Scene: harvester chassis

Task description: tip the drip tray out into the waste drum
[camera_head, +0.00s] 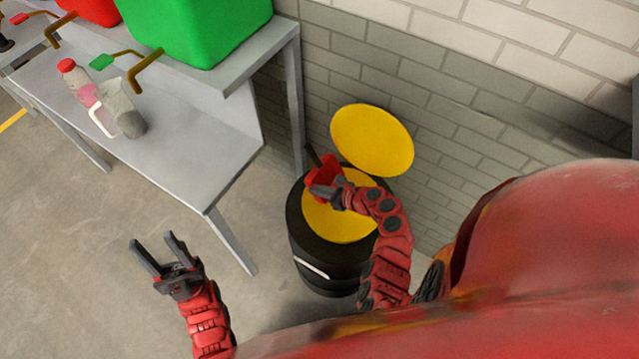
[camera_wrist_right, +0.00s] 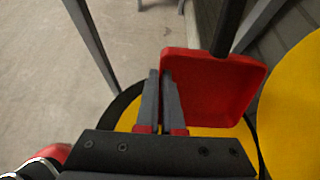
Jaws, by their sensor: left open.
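The red drip tray (camera_head: 325,172) is held over the waste drum (camera_head: 325,262) by my right gripper (camera_head: 338,187). In the right wrist view the tray (camera_wrist_right: 215,88) appears as a shallow red square with a dark bar like a handle (camera_wrist_right: 228,28) at its far edge. The right fingers (camera_wrist_right: 161,100) are closed about its left wall. The tray looks tilted; no contents can be made out in it. The drum is black with a yellow round top surface inside its rim. A yellow round lid (camera_head: 372,140) stands raised behind it. My left gripper (camera_head: 157,250) is open and empty above the floor.
A grey metal bench (camera_head: 190,150) stands left of the drum, with a pink bottle (camera_head: 80,82) and a greyish jug (camera_head: 122,110) on its lower surface. A green container (camera_head: 205,30) sits on the upper shelf. A brick wall (camera_head: 450,100) closes the back. Floor (camera_head: 80,210) is clear at left.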

